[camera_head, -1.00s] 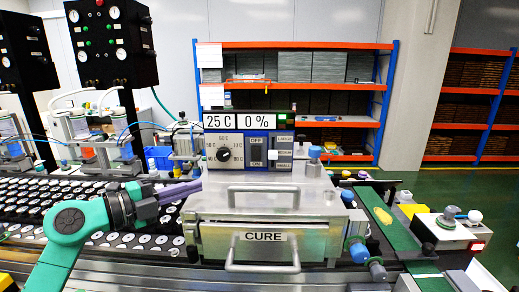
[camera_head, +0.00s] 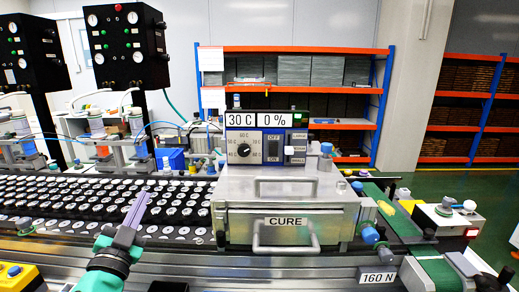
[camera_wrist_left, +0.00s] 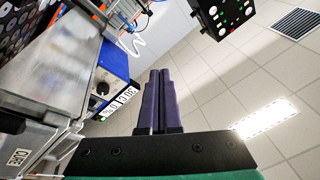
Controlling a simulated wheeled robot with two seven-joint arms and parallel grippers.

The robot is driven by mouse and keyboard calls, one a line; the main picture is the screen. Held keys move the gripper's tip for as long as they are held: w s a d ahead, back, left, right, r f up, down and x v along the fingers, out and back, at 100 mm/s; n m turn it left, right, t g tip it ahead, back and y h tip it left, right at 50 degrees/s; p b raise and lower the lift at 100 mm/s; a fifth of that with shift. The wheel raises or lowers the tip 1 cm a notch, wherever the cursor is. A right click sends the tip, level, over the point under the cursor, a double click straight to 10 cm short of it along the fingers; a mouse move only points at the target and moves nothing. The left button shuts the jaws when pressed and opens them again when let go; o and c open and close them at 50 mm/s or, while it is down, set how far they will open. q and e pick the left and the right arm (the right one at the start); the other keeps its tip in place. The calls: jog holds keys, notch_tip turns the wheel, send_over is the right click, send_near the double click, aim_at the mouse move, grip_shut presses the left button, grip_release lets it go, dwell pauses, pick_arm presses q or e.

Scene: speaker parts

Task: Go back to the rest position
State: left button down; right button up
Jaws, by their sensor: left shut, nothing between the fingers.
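My left gripper (camera_head: 137,210) is in the head view at the lower left, in front of the rows of speaker parts. Its purple fingers are together, point upward and hold nothing. It is left of the CURE oven (camera_head: 285,207) and apart from it. My right gripper is not in view.
Several rows of speaker parts (camera_head: 70,200) fill the left side. A green conveyor (camera_head: 440,272) and a 160 N sign (camera_head: 377,277) are at the lower right. Shelves (camera_head: 300,65) stand at the back. A yellow box (camera_head: 18,275) is at the lower left.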

pick_arm(q)
jog(key=s+a+f+n+g+y, duration=0.1)
jog(key=s+f+n+g+y, duration=0.25)
jog(key=f, duration=0.75)
jog(key=s+a+f+n+g+h, duration=0.1)
jog(key=s+a+f+n+g, duration=0.2)
jog(key=f+g, duration=0.5)
jog(key=s+d+f+m+g+h, duration=0.1)
jog(key=s+d+f+g+h, duration=0.2)
jog(key=s+f, duration=0.45)
jog(key=s+d+f+g, duration=0.3)
jog(key=s+d+f, duration=0.2)
jog(key=s+f, duration=0.25)
notch_tip(320, 180, down, 20)
jog(key=s+g, duration=0.2)
jog(key=s+a+f, duration=0.3)
jog(key=s+f, duration=1.4)
jog(key=s, duration=0.1)
jog(key=shift+m+g, duration=0.45)
